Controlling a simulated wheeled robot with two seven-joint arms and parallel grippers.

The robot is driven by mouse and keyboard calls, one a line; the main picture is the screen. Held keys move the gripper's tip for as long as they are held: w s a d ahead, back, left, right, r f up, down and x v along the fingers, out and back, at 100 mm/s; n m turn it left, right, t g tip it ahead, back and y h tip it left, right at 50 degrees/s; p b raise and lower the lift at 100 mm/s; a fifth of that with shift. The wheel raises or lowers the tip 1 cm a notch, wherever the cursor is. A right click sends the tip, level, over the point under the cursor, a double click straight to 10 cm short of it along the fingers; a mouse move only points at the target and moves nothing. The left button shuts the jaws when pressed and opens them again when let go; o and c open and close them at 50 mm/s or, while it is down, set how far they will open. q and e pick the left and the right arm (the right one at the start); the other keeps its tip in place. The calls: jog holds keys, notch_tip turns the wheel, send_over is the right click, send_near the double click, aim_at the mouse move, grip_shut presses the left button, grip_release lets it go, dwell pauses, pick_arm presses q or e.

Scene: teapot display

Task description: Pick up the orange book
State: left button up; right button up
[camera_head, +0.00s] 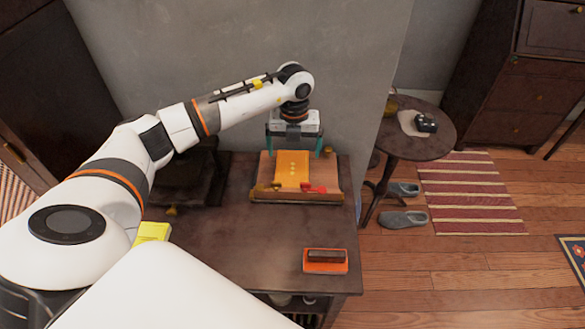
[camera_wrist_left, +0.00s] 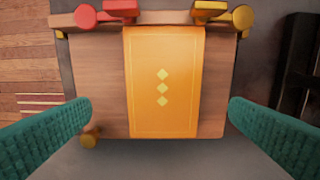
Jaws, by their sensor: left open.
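The orange book (camera_head: 291,170) has small yellow diamonds on its cover and lies on a wooden stand (camera_head: 326,176) on the dark table. It also shows in the left wrist view (camera_wrist_left: 164,110), centred between my fingers. My left gripper (camera_head: 294,152) is above the far end of the stand, with its teal fingers spread wide. In the left wrist view the left gripper's fingertips (camera_wrist_left: 160,112) are on either side of the book, apart from it. My right gripper is not in view.
An orange-and-brown block (camera_head: 325,260) lies at the table's front right. A yellow block (camera_head: 153,231) is at the left. Red (camera_wrist_left: 86,16) and yellow (camera_wrist_left: 242,17) knobs line one edge of the stand. A grey wall stands behind; the table's middle is clear.

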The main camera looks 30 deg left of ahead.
aim_at(292, 166)
pick_arm(q)
jog(key=shift+f, duration=0.4)
jog(key=shift+w+f, duration=0.15)
jog(key=shift+f, duration=0.15)
jog(key=f, duration=0.3)
jog(key=f+p, duration=0.1)
jog(key=shift+a+f, duration=0.2)
jog(key=shift+a, duration=0.1)
jog(key=shift+f, duration=0.25)
jog(key=shift+r, duration=0.1)
jog(key=c, duration=1)
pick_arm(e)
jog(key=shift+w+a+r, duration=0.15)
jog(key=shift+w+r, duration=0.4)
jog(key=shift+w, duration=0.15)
